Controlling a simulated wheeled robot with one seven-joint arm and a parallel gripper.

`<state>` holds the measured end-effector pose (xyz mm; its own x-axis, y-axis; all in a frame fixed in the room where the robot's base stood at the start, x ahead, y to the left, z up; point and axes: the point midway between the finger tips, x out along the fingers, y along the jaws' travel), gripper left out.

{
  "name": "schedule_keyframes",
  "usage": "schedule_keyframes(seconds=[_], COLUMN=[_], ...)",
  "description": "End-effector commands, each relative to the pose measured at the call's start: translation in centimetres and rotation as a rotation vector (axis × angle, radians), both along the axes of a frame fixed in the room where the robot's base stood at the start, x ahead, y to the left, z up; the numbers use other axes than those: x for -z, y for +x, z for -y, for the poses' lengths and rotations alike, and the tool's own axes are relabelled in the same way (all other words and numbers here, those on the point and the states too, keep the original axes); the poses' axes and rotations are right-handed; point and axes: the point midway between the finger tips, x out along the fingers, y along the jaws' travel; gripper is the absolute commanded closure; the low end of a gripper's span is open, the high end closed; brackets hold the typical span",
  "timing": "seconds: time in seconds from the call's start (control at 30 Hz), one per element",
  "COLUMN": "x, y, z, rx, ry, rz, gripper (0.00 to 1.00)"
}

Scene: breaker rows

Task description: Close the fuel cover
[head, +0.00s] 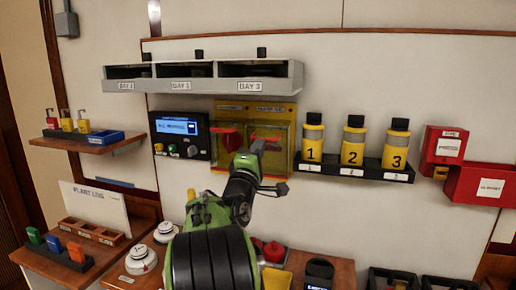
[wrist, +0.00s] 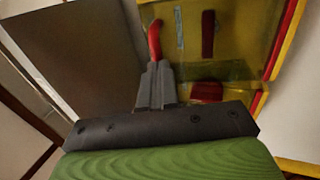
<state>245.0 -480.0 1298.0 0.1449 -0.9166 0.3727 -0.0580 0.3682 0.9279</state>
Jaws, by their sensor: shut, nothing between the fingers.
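A yellow panel (head: 292,112) on the wall carries translucent yellow covers and red parts. Its labels are too small to read, so I cannot tell for certain which cover is the fuel one. A translucent cover (head: 277,157) is at the panel's right half, with a red bar along its top. The wrist view shows a translucent yellow cover (wrist: 232,45) and a red handle (wrist: 154,40) just beyond my fingertips. My gripper (wrist: 157,80) is shut and empty, close to the handle; whether it touches is unclear. In the head view my gripper (head: 247,160) hides part of the panel.
A black control box (head: 180,130) with a blue screen is left of the panel. A black rack (head: 354,171) with three yellow canisters is on the right. A grey shelf (head: 200,85) is above. A wooden counter (head: 150,275) with white knobs is below.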

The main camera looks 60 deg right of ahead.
Motion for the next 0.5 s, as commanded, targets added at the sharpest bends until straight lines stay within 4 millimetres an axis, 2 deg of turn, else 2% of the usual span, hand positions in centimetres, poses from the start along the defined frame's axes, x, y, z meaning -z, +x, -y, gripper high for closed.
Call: schedule_keyframes(seconds=[0.2, 0.5], x=[-1.9, -2.4], y=[0.2, 0.4], z=[1.0, 2.5], rx=[0.0, 0.0], ry=[0.082, 0.197], rz=[-0.014, -0.032], gripper=[1.0, 1.0])
